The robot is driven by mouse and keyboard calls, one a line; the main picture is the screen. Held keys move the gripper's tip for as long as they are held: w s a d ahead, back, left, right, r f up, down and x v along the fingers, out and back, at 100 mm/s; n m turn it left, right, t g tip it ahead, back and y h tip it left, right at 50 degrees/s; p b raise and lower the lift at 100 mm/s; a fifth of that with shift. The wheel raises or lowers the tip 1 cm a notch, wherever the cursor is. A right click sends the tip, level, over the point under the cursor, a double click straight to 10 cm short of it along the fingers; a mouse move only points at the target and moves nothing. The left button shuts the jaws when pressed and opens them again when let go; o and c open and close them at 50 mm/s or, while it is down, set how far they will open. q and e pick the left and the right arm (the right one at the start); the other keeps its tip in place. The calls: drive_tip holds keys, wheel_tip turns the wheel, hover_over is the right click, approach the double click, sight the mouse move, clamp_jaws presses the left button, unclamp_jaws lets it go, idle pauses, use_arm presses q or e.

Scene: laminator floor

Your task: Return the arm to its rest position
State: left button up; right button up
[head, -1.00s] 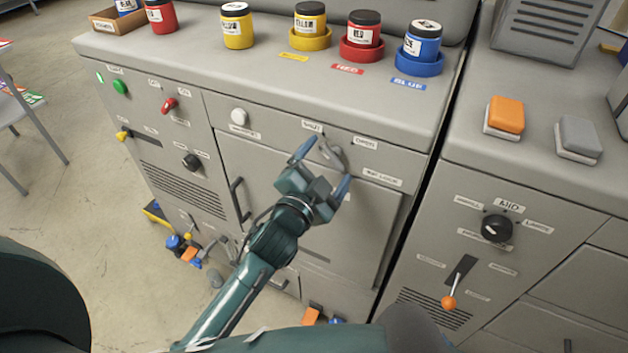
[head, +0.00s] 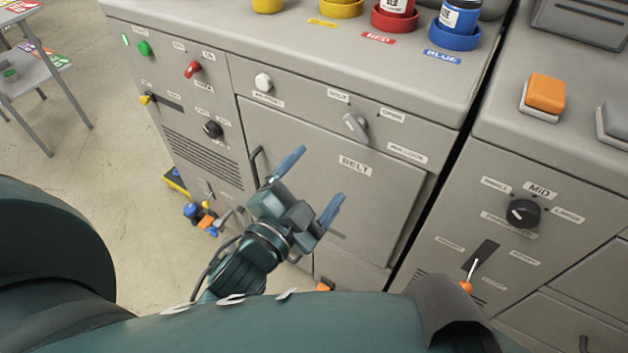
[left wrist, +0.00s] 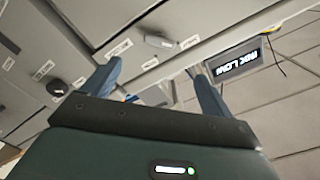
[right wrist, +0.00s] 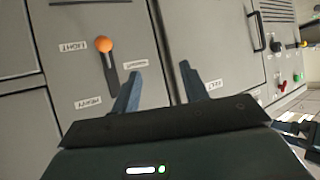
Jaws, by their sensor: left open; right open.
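My left gripper (head: 311,186) is open and empty in front of the grey machine's BELT door (head: 335,215). It is below and left of the grey latch knob (head: 355,127), apart from it. In the left wrist view the open fingers (left wrist: 155,78) show with nothing between them, and the knob (left wrist: 158,41) lies beyond. My right gripper (right wrist: 161,72) is open and empty in the right wrist view, facing a panel with an orange-tipped lever (right wrist: 104,45). The right gripper does not show in the head view.
The machine's top (head: 290,38) carries a red pot (head: 395,15) and a blue pot (head: 458,18) in coloured rings. A second cabinet with a MID dial (head: 523,212) stands at right. A lit display (left wrist: 240,63) shows in the left wrist view. Floor (head: 100,150) is open at left.

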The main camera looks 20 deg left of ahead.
use_arm(q)
drive_tip(key=s+f+n+g+p, duration=0.1)
drive_tip(key=s+f+n+g, duration=0.2)
drive_tip(key=f, duration=0.6)
drive_tip(key=s+f+n+g, duration=0.4)
drive_tip(key=s+f+n, duration=0.1)
drive_tip(key=f, duration=0.4)
drive_tip(key=shift+s+a+f+p, duration=0.2)
drive_tip(key=shift+s+a+p, duration=0.2)
drive_tip(key=shift+s, duration=0.1)
drive_tip(key=shift+c, duration=0.2)
idle(0.4)
